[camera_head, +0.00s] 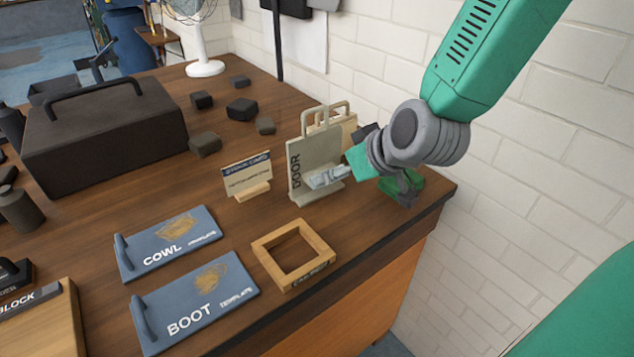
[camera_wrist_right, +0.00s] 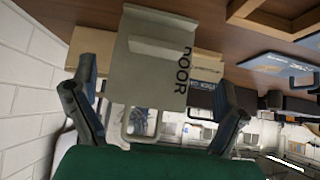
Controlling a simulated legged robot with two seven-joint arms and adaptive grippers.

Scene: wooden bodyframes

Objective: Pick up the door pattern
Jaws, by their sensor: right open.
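The door pattern (camera_head: 304,160) is a grey-beige upright plate with a loop handle on top and the word DOOR along its side. It stands on the table near the right end. In the right wrist view the door pattern (camera_wrist_right: 155,60) appears upside down between the two spread fingers of the gripper (camera_wrist_right: 158,90). The gripper is open; I cannot tell whether a finger touches the plate. My left gripper is not in view.
A second, tan pattern (camera_head: 345,128) stands just behind the door plate. A small sign (camera_head: 246,176) stands to its left, and a wooden frame (camera_head: 263,253) lies in front. Blue COWL (camera_head: 140,262) and BOOT (camera_head: 215,308) templates lie nearer. A white brick wall (camera_head: 390,70) is close behind.

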